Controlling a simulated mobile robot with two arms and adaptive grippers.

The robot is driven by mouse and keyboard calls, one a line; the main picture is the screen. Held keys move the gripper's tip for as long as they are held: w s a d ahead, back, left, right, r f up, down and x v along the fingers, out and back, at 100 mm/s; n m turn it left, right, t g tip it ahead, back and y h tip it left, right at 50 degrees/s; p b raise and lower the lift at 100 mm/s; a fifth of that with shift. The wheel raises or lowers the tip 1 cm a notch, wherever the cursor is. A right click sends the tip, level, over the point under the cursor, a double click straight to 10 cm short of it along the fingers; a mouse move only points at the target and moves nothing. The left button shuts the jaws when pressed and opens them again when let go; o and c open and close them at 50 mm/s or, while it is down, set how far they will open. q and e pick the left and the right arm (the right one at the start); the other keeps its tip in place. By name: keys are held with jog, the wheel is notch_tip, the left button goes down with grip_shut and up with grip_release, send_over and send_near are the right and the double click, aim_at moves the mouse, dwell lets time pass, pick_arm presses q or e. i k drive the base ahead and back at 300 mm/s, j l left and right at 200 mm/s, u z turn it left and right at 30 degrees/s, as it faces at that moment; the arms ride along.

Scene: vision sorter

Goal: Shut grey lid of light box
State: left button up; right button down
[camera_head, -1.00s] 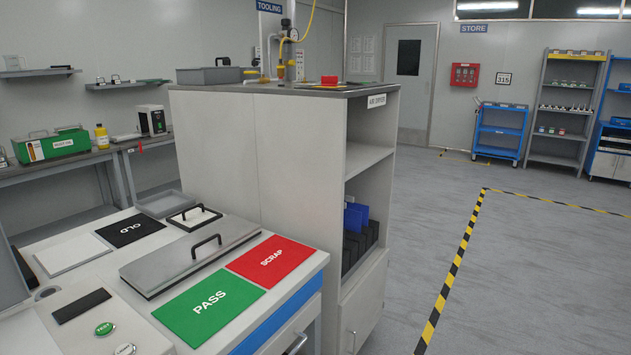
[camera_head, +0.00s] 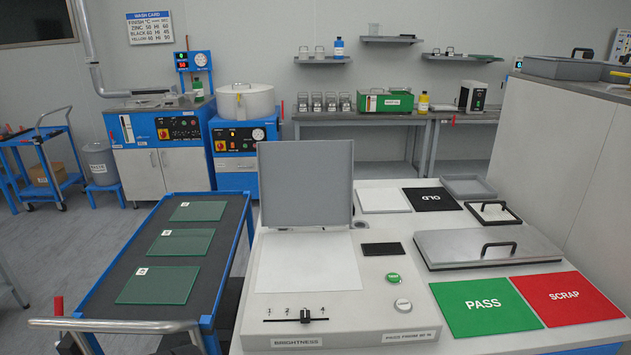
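The light box (camera_head: 380,290) stands in the middle foreground in the head view, with a white panel (camera_head: 307,262) on its top. Its grey lid (camera_head: 305,184) is open and stands upright at the panel's back edge. A brightness slider (camera_head: 305,320), a green button (camera_head: 393,277) and a pale button (camera_head: 402,304) are on the top's front and right. I cannot make out either gripper. Dark shapes at the bottom left edge are too cut off to identify.
A blue trolley (camera_head: 233,230) with several glass plates stands close left. On the bench right of the box are a grey metal cover (camera_head: 460,246) with a handle, a green PASS mat (camera_head: 485,307) and a red SCRAP mat (camera_head: 568,296). A tall cabinet (camera_head: 560,150) rises at right.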

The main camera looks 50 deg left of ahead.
aim_at(302, 184)
jog(key=k+j+z, duration=0.3)
jog(key=k+j, duration=1.15)
jog(key=k+j+z, duration=0.3)
jog(key=k+j, duration=0.3)
jog(key=j, duration=0.4)
jog(key=k+j+z, duration=0.3)
jog(key=k+j, duration=0.4)
jog(key=j, duration=0.15)
jog(key=j+z, duration=0.15)
jog(key=j, duration=0.45)
jog(key=j+z, duration=0.1)
jog(key=j, duration=0.5)
jog(key=k+j+z, duration=0.15)
jog(key=j, duration=0.45)
jog(key=j+z, duration=0.1)
jog(key=j, duration=0.5)
jog(key=k+j+z, duration=0.15)
jog(key=j, duration=0.4)
jog(key=k+j, duration=0.1)
jog(key=j, duration=0.65)
jog(key=j+z, duration=0.1)
jog(key=j, duration=0.7)
jog(key=k, duration=0.75)
jog(key=i+u, duration=0.5)
jog(key=u, duration=0.15)
jog(key=i+l+u, duration=0.2)
jog(key=u, duration=0.15)
